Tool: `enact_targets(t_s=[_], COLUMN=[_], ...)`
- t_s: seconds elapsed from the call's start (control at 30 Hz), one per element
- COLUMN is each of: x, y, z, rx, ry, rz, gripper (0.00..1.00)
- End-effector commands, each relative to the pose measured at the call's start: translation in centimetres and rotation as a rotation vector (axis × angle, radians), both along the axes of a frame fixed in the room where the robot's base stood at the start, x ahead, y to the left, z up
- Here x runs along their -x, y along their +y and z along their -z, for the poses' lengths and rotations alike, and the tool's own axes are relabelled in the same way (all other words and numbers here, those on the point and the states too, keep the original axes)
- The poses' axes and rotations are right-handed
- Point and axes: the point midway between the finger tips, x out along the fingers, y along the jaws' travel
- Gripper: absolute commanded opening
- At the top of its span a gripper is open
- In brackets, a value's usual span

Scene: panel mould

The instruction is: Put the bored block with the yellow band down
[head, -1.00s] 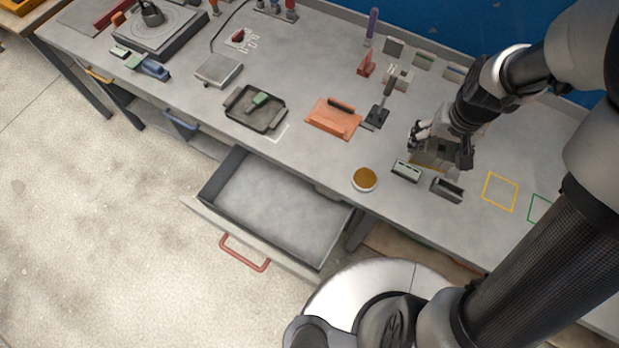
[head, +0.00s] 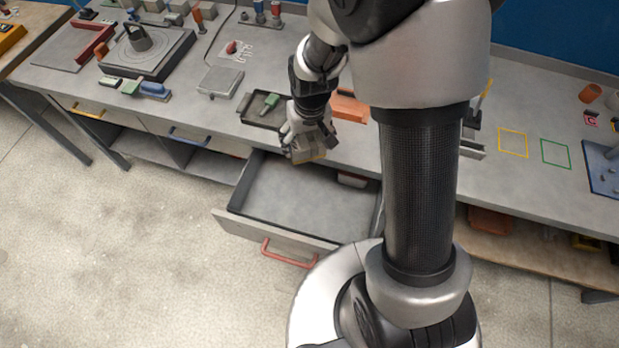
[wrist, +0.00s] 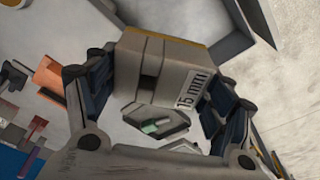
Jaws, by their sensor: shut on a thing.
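My gripper (head: 304,141) is shut on a grey block (head: 311,153), held in the air near the bench's front edge, above the back part of the open drawer. In the wrist view the block (wrist: 165,62) sits between both fingers, with a dark opening in its face, a "15 mm" label and a yellow strip along its far top edge. The block's underside and how high it hangs above the drawer cannot be told. The open drawer (head: 243,228) has a red handle, and its visible floor looks empty.
A dark tray (head: 246,111) with a green item (head: 270,101) lies on the bench behind my gripper. An orange block (head: 350,107) is to its right, partly hidden by my arm. Yellow (head: 513,143) and green (head: 556,154) outlines on the right are empty.

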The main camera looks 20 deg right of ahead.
Motion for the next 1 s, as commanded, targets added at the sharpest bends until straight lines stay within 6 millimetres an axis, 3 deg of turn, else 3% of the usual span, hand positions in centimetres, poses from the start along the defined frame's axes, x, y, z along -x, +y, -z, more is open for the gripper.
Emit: enact_targets(t_s=[0.2,0.43,0.87,1.0], x=[-2.3,-2.7,-2.3,-2.3], y=[3.6,7.0,8.1,8.1], z=[4.4,9.4,14.4,16.8], rx=[-0.014,-0.003,0.012,0.012], ry=[0.008,0.004,-0.004,-0.004], rz=[-0.069,-0.138,-0.17,-0.17], gripper=[0.38,0.38,0.38,0.38])
